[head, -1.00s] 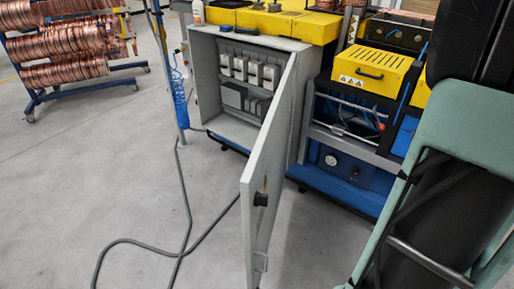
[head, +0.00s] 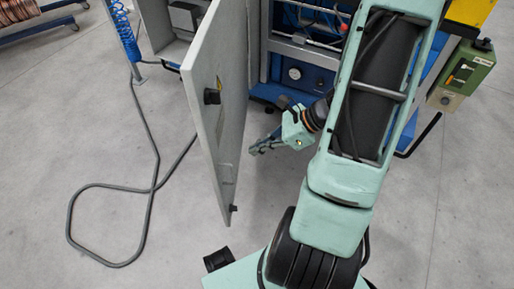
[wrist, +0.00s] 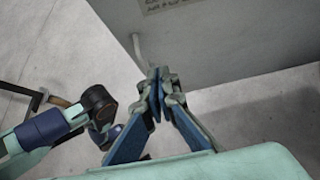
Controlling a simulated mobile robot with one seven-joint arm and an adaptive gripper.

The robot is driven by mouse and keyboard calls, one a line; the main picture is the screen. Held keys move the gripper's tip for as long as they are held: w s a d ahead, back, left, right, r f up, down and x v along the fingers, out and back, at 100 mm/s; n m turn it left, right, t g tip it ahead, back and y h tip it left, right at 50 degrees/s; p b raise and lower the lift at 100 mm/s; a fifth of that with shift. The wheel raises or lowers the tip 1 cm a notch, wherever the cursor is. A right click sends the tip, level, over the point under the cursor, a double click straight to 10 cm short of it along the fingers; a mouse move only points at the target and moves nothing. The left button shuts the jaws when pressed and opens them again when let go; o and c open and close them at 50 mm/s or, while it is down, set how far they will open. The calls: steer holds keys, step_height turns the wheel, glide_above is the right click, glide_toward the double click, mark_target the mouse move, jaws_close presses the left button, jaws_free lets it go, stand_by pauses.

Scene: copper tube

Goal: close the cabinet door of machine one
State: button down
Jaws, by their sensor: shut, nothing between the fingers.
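The grey cabinet door (head: 213,85) stands wide open, swung out over the floor. In the head view its left face shows, with a black latch (head: 212,97) on it. My gripper (head: 254,150) is on the right side of the door, low down and a short way from it. Its fingers are together and hold nothing. The cabinet (head: 180,18) shows only in part at the top.
A grey cable (head: 152,190) loops over the floor left of the door. A blue coiled hose (head: 124,30) hangs at upper left. The blue machine base (head: 300,75) stands behind my gripper, with a green control box (head: 467,72) at right.

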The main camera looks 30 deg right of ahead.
mark_target(221, 160)
steer(key=shift+w+a+f+b, duration=0.3)
steer(key=shift+w+a+f, duration=0.45)
steer(key=shift+a, duration=0.5)
steer(key=shift+w+a+f+b, duration=0.25)
steer(key=shift+w+a+f, duration=0.5)
steer(key=shift+a, duration=0.45)
steer(key=shift+w+a+f+b, duration=0.3)
steer(key=shift+w+a+f, duration=0.45)
steer(key=shift+a, duration=0.5)
steer(key=shift+a+f, duration=0.1)
